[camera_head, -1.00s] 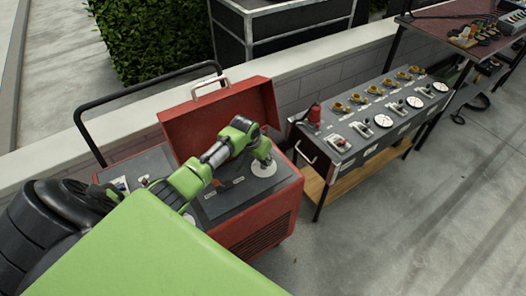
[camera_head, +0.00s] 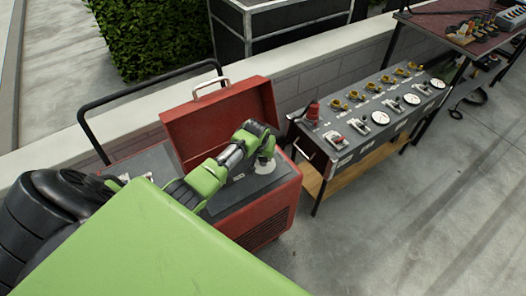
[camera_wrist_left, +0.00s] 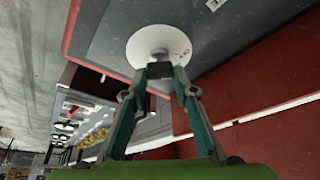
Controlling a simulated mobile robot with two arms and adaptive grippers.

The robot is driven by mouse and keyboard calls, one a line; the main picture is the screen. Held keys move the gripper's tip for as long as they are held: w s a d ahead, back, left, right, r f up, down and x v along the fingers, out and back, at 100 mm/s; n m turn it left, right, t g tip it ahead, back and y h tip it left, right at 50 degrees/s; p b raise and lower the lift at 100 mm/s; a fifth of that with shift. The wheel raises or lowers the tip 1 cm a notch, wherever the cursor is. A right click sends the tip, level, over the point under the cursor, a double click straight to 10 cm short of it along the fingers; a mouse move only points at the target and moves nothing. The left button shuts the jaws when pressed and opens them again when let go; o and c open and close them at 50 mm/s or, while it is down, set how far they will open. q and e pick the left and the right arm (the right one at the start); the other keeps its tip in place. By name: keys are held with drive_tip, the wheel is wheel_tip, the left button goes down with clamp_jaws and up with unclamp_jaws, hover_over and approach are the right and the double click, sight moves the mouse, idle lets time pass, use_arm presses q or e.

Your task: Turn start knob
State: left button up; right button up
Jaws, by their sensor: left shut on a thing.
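The red machine (camera_head: 258,222) stands with its lid up and a dark control panel (camera_head: 236,194) on top. A round white dial plate (camera_head: 266,168) sits at the panel's right end; it also shows in the wrist view (camera_wrist_left: 137,46) with a grey hub. My left gripper (camera_wrist_left: 160,72) is at this dial, its two fingers closed together just at the hub. It is shut on the start knob, which is mostly hidden between the fingertips. In the head view my green arm covers part of the panel and the fingertips are hard to make out. My right gripper is not in view.
The raised red lid (camera_head: 222,120) stands behind the panel, close to my arm. A long bench with gauges and switches (camera_head: 372,108) stands to the right. A low wall (camera_head: 130,114) runs behind. Open concrete floor (camera_head: 400,230) lies front right.

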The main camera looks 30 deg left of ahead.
use_arm(q)
drive_tip(key=o, duration=1.1)
drive_tip(key=v, duration=1.2)
drive_tip(key=shift+d, duration=0.1)
